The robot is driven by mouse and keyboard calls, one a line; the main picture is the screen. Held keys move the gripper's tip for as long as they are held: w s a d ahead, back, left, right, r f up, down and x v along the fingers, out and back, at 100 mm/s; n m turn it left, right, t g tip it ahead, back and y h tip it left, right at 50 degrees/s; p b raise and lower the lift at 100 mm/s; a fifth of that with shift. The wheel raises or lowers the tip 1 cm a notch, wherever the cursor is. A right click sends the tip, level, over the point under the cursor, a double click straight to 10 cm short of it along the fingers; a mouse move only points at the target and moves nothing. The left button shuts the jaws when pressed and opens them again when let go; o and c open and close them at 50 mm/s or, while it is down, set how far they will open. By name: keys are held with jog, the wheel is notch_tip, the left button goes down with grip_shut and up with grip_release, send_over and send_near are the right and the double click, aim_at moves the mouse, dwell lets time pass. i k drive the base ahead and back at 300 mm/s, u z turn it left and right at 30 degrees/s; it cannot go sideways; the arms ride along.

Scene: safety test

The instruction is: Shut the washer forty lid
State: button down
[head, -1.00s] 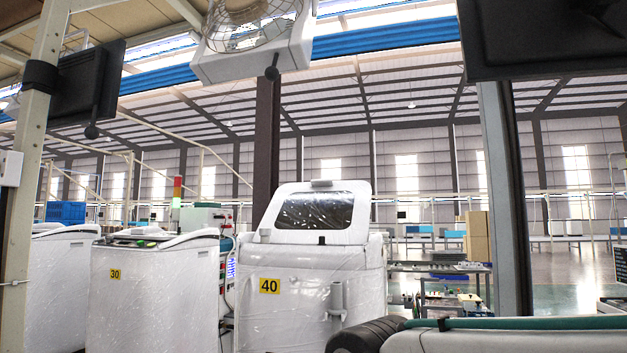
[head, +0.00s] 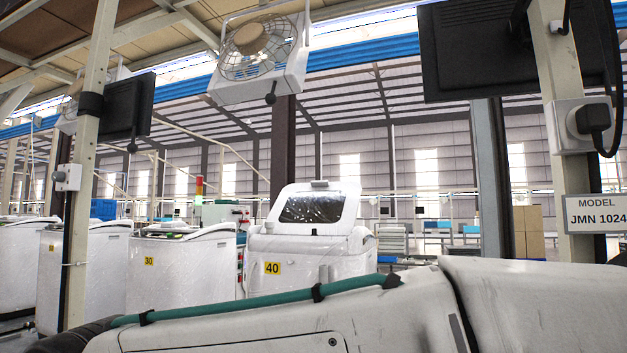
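The washer with the yellow 40 label (head: 272,268) stands near the middle of the head view, wrapped in clear plastic. Its lid (head: 313,208) is raised and tilted back, with a dark window in it. The lower front of the washer is hidden behind my own white arm, which has a green hose along it and fills the bottom of the view. My gripper is not in view.
The washer labelled 30 (head: 180,268) stands left of washer 40 with its top down, and more white washers (head: 25,265) stand further left. A post with a sign (head: 594,219) is at the right. A fan (head: 258,55) and dark monitors (head: 470,50) hang overhead.

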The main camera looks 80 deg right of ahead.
aim_at(332, 208)
jog(key=u, duration=0.05)
jog(key=i, duration=1.8)
jog(key=z, duration=2.6)
